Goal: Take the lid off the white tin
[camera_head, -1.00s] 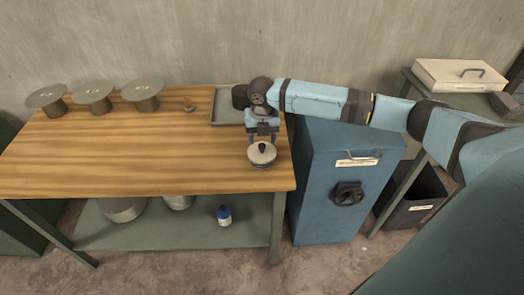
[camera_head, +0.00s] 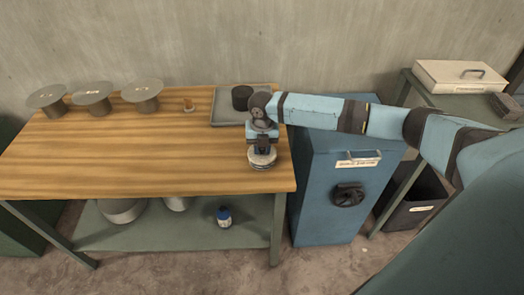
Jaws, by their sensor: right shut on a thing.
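The white tin (camera_head: 262,164) stands upright on the wooden table near its right front corner. Its lid (camera_head: 251,155) is on it, and my gripper covers most of the lid and its dark knob. My right gripper (camera_head: 263,151) points down from above and is shut on the lid, at the knob. The fingertips are too small to make out clearly. My left gripper is out of view.
A grey tray (camera_head: 222,119) with a dark round object (camera_head: 241,97) lies behind the tin. The table's middle is clear. A blue cabinet (camera_head: 328,205) stands right of the table.

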